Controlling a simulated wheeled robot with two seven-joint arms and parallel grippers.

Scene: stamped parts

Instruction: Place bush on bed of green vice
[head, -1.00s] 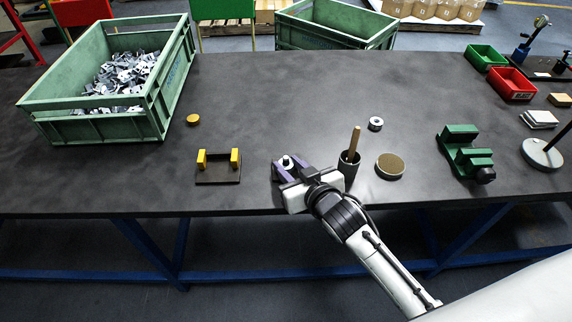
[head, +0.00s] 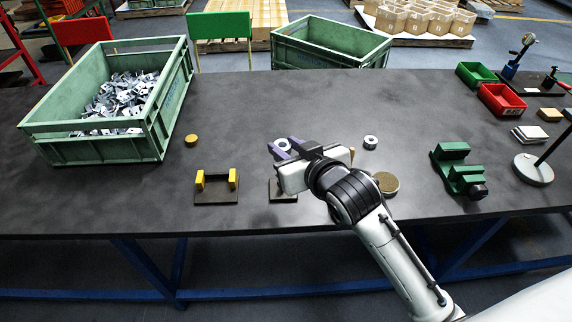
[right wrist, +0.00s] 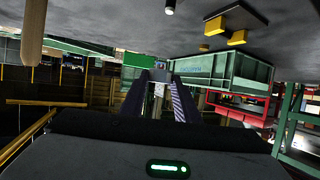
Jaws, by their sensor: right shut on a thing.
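My right gripper (head: 281,150) is raised above the table, left of the middle of the head view. It is shut on a small silvery bush (head: 283,144), of which only a little shows between the purple fingers. The fingers also show in the right wrist view (right wrist: 158,92), with the bush between them hard to make out. The green vice (head: 457,172) stands on the table to the right, well apart from the gripper. Its bed between the green blocks looks empty. My left gripper is not in view.
A dark fixture (head: 283,194) lies partly hidden below the gripper. A silvery ring (head: 371,142), a brown-topped disc (head: 388,182) and a mostly hidden wooden stick stand between gripper and vice. A yellow-post fixture (head: 216,187) is to the left. Red (head: 502,101) and green bins (head: 477,74) stand beyond the vice.

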